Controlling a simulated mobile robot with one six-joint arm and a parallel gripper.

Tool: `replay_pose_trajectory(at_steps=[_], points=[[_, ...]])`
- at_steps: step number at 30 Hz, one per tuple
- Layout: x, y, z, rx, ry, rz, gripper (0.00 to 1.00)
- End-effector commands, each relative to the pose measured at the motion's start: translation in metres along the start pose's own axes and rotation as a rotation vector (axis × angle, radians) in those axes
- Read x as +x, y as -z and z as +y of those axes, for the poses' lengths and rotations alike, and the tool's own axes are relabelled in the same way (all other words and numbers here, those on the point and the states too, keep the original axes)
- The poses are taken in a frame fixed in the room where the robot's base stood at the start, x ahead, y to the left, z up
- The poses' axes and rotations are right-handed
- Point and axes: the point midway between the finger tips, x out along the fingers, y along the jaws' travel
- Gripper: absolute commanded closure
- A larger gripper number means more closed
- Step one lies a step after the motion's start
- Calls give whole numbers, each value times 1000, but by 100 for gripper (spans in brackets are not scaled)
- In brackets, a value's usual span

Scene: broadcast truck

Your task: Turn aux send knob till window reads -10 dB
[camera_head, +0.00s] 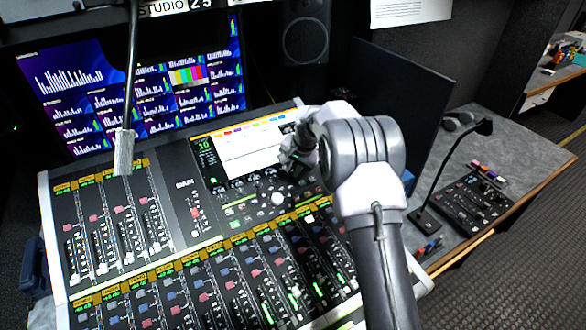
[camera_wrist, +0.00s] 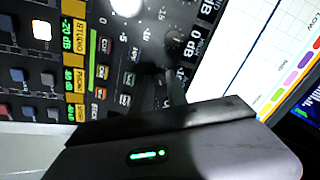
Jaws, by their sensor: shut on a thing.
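The mixing console (camera_head: 45,215) fills the lower left of the head view. My gripper (camera_head: 290,163) is at the console's upper right, just beside its white touchscreen (camera_head: 250,150). In the wrist view my gripper (camera_wrist: 172,88) is shut, its dark fingers pointing down at the panel. It is shut on what seems to be the aux send knob, which the fingers and their shadow hide almost wholly.
A pale round control (camera_head: 278,199) lies close below my gripper and is also at the wrist view's top (camera_wrist: 127,5). Rows of faders (camera_head: 230,285) lie nearer. A dark monitor (camera_head: 400,95) stands right of my wrist. A gooseneck microphone (camera_head: 425,218) stands on the desk.

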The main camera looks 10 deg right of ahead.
Motion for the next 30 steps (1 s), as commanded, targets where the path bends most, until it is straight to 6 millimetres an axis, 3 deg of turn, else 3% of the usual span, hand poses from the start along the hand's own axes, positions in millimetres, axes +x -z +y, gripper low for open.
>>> replay_pose_trajectory(at_steps=[13, 14, 17, 26, 30], points=[[0, 0, 0, 8, -1, -1, 100], [0, 0, 0, 8, -1, -1, 78], [0, 0, 0, 8, -1, -1, 60], [-1, 0, 0, 7, 0, 0, 60], [-18, 1, -1, 7, 0, 1, 60]])
